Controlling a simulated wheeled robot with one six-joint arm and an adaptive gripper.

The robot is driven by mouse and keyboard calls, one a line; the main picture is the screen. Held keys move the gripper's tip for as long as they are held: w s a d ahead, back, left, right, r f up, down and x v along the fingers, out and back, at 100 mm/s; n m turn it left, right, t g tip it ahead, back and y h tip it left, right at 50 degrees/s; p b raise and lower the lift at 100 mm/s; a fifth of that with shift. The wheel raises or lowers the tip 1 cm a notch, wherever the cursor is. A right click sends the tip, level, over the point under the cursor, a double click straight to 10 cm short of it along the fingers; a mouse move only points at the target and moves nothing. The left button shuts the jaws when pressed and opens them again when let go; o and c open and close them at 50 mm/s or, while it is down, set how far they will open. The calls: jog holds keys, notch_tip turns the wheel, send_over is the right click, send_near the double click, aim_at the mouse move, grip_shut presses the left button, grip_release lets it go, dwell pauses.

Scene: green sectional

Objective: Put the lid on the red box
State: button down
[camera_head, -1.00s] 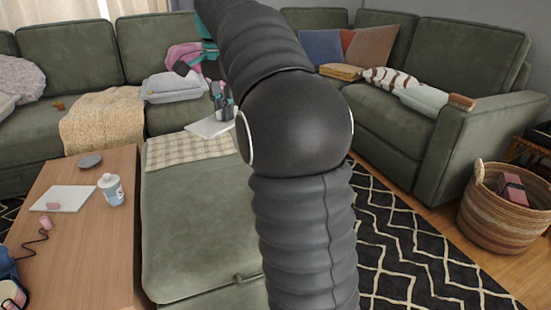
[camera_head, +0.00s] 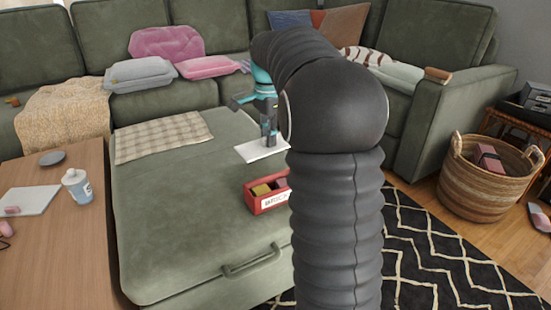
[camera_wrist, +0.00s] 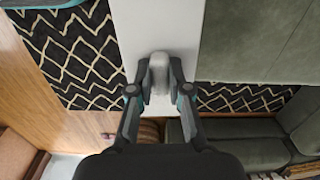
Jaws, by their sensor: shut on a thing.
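My gripper (camera_head: 268,138) is shut on the grey handle of a flat white lid (camera_head: 255,151) and holds it level above the green ottoman. In the wrist view, my gripper (camera_wrist: 160,80) has its fingers on both sides of the handle (camera_wrist: 159,66), and the lid (camera_wrist: 160,18) runs up out of the picture. The red box (camera_head: 262,204) sits on the ottoman, open at the top, with yellowish and dark red things inside. Its right end is hidden behind my arm. The lid is farther back than the box and apart from it.
The box stands on the green ottoman (camera_head: 165,220), which has a front handle and a checked cloth (camera_head: 165,137). A wooden table (camera_head: 75,255) with a white bottle (camera_head: 77,187) is at left. A wicker basket (camera_head: 485,180) stands at right. Cushions lie on the sofa behind.

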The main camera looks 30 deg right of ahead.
aim_at(273, 151)
jog(key=shift+m, duration=0.4)
jog(key=f, duration=0.2)
jog(key=d+f+b, duration=0.1)
jog(key=f, duration=0.2)
jog(key=shift+s+d+f, duration=0.1)
jog(key=shift+s, duration=0.05)
notch_tip(273, 151, down, 6)
jog(key=b, duration=0.5)
jog(key=shift+f, duration=0.2)
jog(key=shift+p, duration=0.5)
dwell(0.5)
jog(key=shift+f, duration=0.55)
dwell(1.3)
jog(key=c, duration=0.5)
grip_release()
jog(key=shift+c, duration=0.2)
jog(key=shift+r, duration=0.1)
